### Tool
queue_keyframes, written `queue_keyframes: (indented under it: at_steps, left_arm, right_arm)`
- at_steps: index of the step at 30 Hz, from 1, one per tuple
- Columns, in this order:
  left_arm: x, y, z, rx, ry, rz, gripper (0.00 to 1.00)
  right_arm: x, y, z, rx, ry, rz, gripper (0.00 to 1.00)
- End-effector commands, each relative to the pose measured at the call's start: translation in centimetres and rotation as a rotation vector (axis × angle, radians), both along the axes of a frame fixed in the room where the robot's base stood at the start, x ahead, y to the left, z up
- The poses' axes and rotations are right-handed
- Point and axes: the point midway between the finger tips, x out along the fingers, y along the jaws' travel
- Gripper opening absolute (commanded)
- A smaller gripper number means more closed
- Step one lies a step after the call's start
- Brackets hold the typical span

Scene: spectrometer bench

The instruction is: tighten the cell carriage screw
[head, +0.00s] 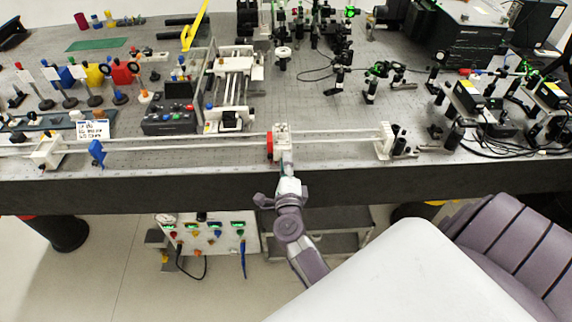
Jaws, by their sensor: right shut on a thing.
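The cell carriage (281,133) is a small white block riding on the long pale rail along the front of the bench. A red round part (270,145) sits on its left side. My right gripper (287,162) reaches up from the front edge to the carriage's near side. It is shut at the place of the carriage screw, which the fingers hide. The screw's turn and tightness cannot be seen. My left gripper is not in view.
The rail (340,133) runs between a left white support (47,152) and a right one (384,140). A blue piece (96,153) stands by the rail. A control box (170,118) and optics with cables crowd the bench behind. The front strip is mostly clear.

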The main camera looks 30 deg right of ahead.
Motion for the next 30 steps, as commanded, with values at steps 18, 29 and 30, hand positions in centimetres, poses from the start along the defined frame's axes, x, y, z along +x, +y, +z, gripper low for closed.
queue_keyframes:
  at_steps: [18,29,30]
  left_arm:
    - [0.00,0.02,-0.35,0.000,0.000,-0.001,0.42]
    - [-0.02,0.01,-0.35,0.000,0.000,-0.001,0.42]
    - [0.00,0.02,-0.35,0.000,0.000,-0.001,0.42]
  right_arm:
    - [-0.07,0.05,-0.20,0.065,-0.035,0.001,0.00]
    - [-0.04,0.03,-0.12,0.064,-0.036,0.001,0.28]
    - [-0.03,0.03,-0.11,0.063,-0.036,0.000,0.28]
